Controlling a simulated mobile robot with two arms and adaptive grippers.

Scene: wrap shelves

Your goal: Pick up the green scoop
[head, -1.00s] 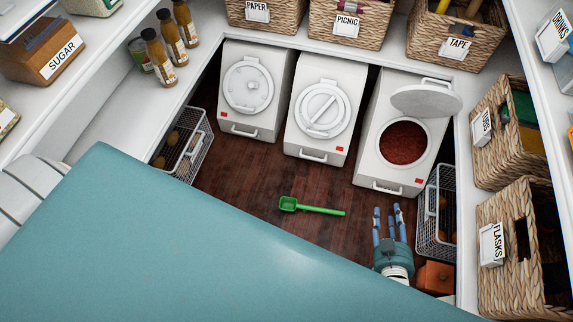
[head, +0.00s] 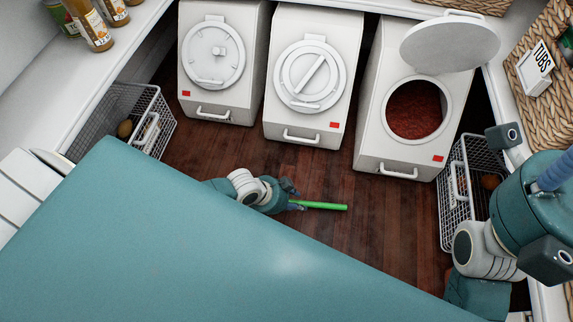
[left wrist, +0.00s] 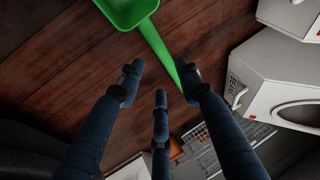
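The green scoop lies on the dark wood floor in front of the bins. In the head view its handle (head: 322,206) points right, and its bowl is hidden by my left gripper (head: 293,197). In the left wrist view the scoop's bowl (left wrist: 128,10) is at the top, and its handle slants down to the right finger. The fingers of my left gripper (left wrist: 158,85) are spread apart, with the handle near the right one and not clamped. My right gripper (head: 548,180) is large at the right edge of the head view, cut off, with a blue finger partly showing.
Three white bins stand behind: two lidded ones (head: 215,95) (head: 300,118), and one with its lid up (head: 385,150) over red contents. Wire baskets stand at left (head: 155,140) and right (head: 452,225). Floor between the scoop and the bins is clear.

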